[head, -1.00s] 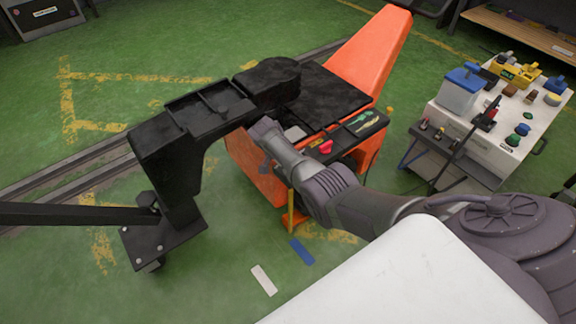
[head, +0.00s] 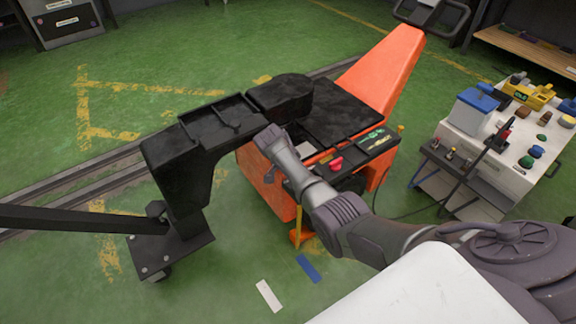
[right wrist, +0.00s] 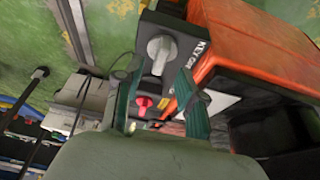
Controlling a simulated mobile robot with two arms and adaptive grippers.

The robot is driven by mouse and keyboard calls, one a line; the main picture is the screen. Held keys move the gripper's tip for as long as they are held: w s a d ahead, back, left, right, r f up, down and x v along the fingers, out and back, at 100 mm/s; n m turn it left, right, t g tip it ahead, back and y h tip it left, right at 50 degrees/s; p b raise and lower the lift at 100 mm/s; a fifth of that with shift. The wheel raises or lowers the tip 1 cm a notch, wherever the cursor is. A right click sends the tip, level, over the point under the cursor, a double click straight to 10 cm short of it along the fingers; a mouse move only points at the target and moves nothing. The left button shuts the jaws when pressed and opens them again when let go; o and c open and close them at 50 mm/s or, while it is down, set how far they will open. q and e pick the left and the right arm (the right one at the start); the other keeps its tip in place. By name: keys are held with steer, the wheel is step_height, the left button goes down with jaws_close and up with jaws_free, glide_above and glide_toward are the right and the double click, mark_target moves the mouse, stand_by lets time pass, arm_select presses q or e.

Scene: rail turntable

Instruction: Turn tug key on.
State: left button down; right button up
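The orange tug (head: 378,75) stands in the middle of the head view, with a black top and a control panel holding a red knob (head: 336,164). In the right wrist view, a dark switch box (right wrist: 185,30) carries a grey key knob (right wrist: 160,48) and white "KEY ON" lettering. My right gripper (right wrist: 160,68) is open, its two green fingers apart. The grey knob appears between and just beyond the fingertips; I cannot tell whether they touch it. In the head view my right arm reaches over the tug's near side, and its fingers are not clear. My left gripper is not in view.
A black arm-like frame (head: 185,165) on a caster foot stands left of the tug. A white cart (head: 490,175) with several coloured parts stands at right. Floor rails (head: 80,185) run behind. A red knob (right wrist: 142,101) shows between my fingers in the right wrist view.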

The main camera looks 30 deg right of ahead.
steer(key=v, duration=0.8)
steer(key=shift+r, duration=0.2)
steer(key=shift+f, duration=0.1)
